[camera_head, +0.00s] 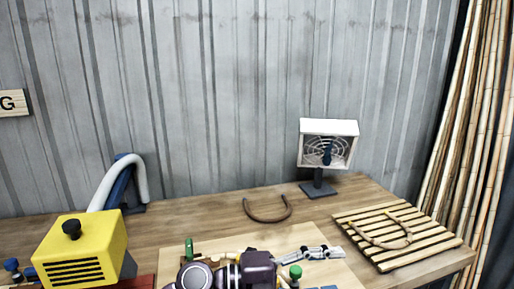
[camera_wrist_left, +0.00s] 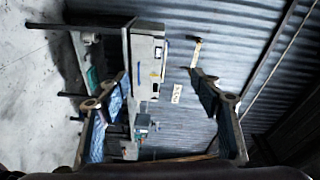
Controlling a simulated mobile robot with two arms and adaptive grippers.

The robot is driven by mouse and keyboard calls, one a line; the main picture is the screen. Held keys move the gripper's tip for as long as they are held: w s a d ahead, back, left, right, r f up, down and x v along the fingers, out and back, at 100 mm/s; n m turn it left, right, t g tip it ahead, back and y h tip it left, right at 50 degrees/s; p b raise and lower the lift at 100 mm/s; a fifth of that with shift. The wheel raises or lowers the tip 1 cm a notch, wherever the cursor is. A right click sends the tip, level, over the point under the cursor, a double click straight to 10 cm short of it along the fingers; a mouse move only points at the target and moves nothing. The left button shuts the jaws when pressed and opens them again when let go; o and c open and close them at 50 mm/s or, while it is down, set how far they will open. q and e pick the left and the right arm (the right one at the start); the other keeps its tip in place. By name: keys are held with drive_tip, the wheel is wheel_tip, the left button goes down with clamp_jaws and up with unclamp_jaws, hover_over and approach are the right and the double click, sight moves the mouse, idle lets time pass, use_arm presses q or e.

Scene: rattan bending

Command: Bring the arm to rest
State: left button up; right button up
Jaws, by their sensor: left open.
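My left gripper (camera_wrist_left: 158,76) is open in the left wrist view. Its two fingers stand wide apart with nothing between them, and they point toward a metal wall and a grey cabinet in the distance. In the head view, dark and silver parts of my arm (camera_head: 225,272) show at the bottom centre, over a light wooden board (camera_head: 290,240) on the workbench. My right gripper is not in view.
On the workbench (camera_head: 220,222) are a yellow box (camera_head: 82,250), a curved brown rattan piece (camera_head: 250,212), a fan (camera_head: 329,128) and a slatted rack (camera_head: 440,245) bearing a bent piece (camera_head: 375,242). Silver and green-knobbed fittings (camera_head: 318,253) sit on the board. Tall poles (camera_head: 470,130) lean at right.

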use_arm(q)
drive_tip(key=w+a+r+n+t+y, duration=0.2)
drive_tip(key=w+a+r+n+t, duration=0.1)
drive_tip(key=a+n+t, duration=0.4)
drive_tip(key=w+a+r+n+t+y, duration=0.1)
drive_tip(key=w+a+r+n+t, duration=0.3)
drive_tip(key=n+t, duration=0.5)
drive_tip(key=w+a+f+n+t+y, duration=0.1)
drive_tip(key=a+f+n+t+y, duration=0.1)
drive_tip(key=a+f+n+y, duration=0.55)
drive_tip(key=s+a+f+n+g+y, duration=0.3)
drive_tip(key=a+f+y, duration=0.1)
drive_tip(key=a+f, duration=0.25)
drive_tip(key=s+a+f+n+g+y, duration=0.2)
drive_tip(key=a+f+n+y, duration=0.1)
drive_tip(key=a+f, duration=0.35)
drive_tip(key=s+a+f+n+g, duration=0.1)
drive_tip(key=s+a+f+g, duration=0.1)
drive_tip(key=s+f+g, duration=0.8)
drive_tip(key=s+a+f+n+g, duration=0.1)
drive_tip(key=s+f, duration=0.5)
drive_tip(key=s, duration=1)
wheel_tip(320, 180, down, 26)
drive_tip(key=s+g, duration=0.2)
drive_tip(key=s+a+f, duration=0.3)
drive_tip(key=s+f, duration=1.3)
drive_tip(key=s, duration=0.1)
drive_tip(key=shift+f+m+g, duration=0.35)
drive_tip(key=shift+f+g, duration=0.05)
